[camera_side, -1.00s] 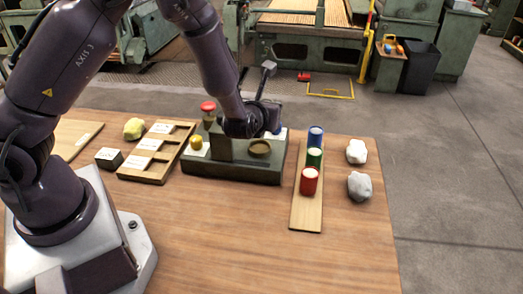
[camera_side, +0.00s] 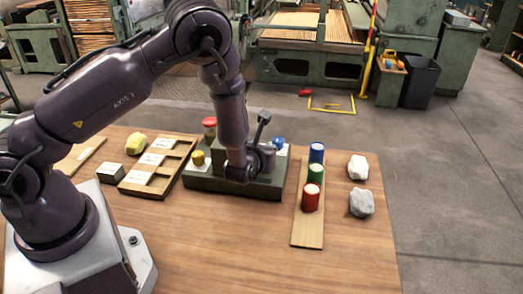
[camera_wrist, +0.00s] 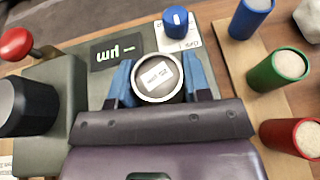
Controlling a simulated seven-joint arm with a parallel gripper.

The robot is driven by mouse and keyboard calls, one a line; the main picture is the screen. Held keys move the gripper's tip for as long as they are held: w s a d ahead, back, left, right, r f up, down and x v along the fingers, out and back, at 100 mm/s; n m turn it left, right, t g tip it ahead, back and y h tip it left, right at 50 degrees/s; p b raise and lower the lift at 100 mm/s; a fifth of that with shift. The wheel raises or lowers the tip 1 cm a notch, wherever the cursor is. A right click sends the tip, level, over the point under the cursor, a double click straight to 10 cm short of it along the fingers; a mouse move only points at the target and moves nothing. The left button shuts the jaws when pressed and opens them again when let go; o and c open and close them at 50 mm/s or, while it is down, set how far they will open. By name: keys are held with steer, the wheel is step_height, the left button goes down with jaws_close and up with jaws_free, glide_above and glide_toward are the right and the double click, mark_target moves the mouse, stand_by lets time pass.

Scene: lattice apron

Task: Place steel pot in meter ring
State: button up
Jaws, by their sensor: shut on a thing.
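My gripper (camera_wrist: 158,82) is low over the right half of the green console, and in the side view my gripper (camera_side: 262,158) is partly hidden by my own arm. Its two blue fingers are closed on opposite sides of the steel pot (camera_wrist: 142,84), a round piece with a pale rim, a dark top and a white label. The pot looks upright. The meter ring is not visible now, hidden by my arm and the pot. I cannot tell whether the pot is inside the ring or just above it.
The green console (camera_side: 205,185) carries a red button (camera_wrist: 16,44), a blue knob (camera_wrist: 176,19) and a dark display (camera_wrist: 117,52). Blue (camera_side: 317,152), green (camera_side: 315,173) and red (camera_side: 311,198) pots stand on a board to the right. Two rocks (camera_side: 361,203) lie beyond it.

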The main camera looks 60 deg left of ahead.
steer(key=shift+f, duration=0.15)
steer(key=o, duration=1)
